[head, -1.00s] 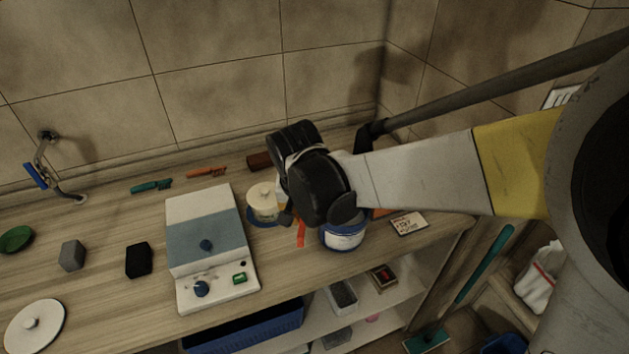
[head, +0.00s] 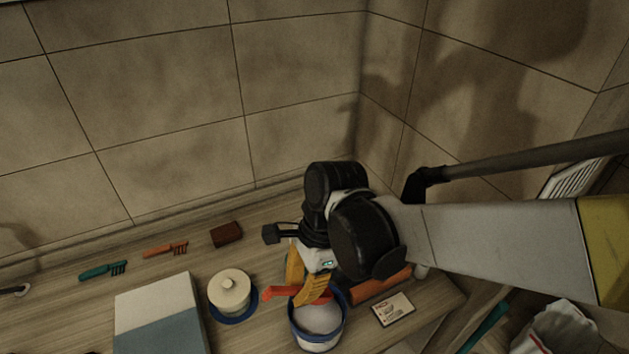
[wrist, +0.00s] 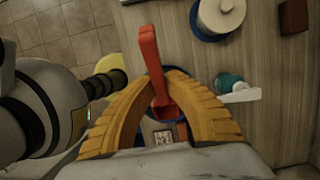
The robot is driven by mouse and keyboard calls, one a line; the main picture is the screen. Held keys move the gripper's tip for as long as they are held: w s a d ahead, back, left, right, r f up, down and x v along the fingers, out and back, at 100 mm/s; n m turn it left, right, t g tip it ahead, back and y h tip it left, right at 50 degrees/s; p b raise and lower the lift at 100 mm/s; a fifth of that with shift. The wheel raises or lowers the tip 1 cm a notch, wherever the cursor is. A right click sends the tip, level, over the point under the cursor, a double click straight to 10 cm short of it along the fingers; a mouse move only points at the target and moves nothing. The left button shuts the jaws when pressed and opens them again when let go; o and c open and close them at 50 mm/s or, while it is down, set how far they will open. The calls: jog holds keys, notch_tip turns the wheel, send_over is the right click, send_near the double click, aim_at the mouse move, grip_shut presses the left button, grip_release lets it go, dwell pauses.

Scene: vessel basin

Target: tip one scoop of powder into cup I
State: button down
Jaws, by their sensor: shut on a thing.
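My gripper (head: 307,288) is shut on a red-orange scoop (head: 280,291), over the open tub (head: 318,342) of pale powder. The tub has a blue rim. In the wrist view, the yellow fingers of my gripper (wrist: 165,80) close on the scoop (wrist: 147,48), whose red handle points up the picture. A lidded cream pot (head: 230,290) stands on a blue saucer left of the tub and shows in the wrist view (wrist: 220,16). I cannot make out a cup marked I.
A white and blue device (head: 158,312) stands at the left. A brown block (head: 226,234), an orange brush (head: 165,249) and a teal brush (head: 103,270) lie behind. An orange object (head: 382,284) and a card (head: 393,309) lie right of the tub. Walls close off the back and right.

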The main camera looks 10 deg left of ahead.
jog(key=shift+g+y, duration=0.5)
jog(key=shift+y, duration=0.3)
jog(key=f+b, duration=0.2)
jog(key=f, duration=0.1)
jog(key=f+b, duration=0.6)
jog(key=shift+w+d+f, duration=0.1)
jog(key=shift+w+d, duration=0.2)
jog(key=shift+d, duration=0.05)
notch_tip(320, 180, up, 8)
jog(key=p, duration=0.6)
jog(key=shift+f, duration=0.15)
jog(key=shift+a+r+p, duration=0.1)
jog(key=shift+r+p, duration=0.25)
jog(key=shift+p, duration=0.15)
jog(key=t+h+p, duration=0.1)
jog(key=s+a+r+t+h+p, duration=0.1)
jog(key=h, duration=0.1)
jog(key=shift+a+r+h+p, duration=0.15)
jog(key=shift+r+h+p, duration=0.15)
jog(key=shift+p, duration=0.1)
jog(key=shift+s+a+r+t+h, duration=0.15)
jog(key=shift+r+t+h, duration=0.1)
jog(key=shift+t+h, duration=0.3)
jog(key=shift+w+a+r+t+h, duration=0.1)
jog(key=shift+a+r+t+h, duration=0.2)
jog(key=shift+h, duration=0.45)
jog(key=shift+d+f, duration=0.1)
jog(key=shift+d, duration=0.05)
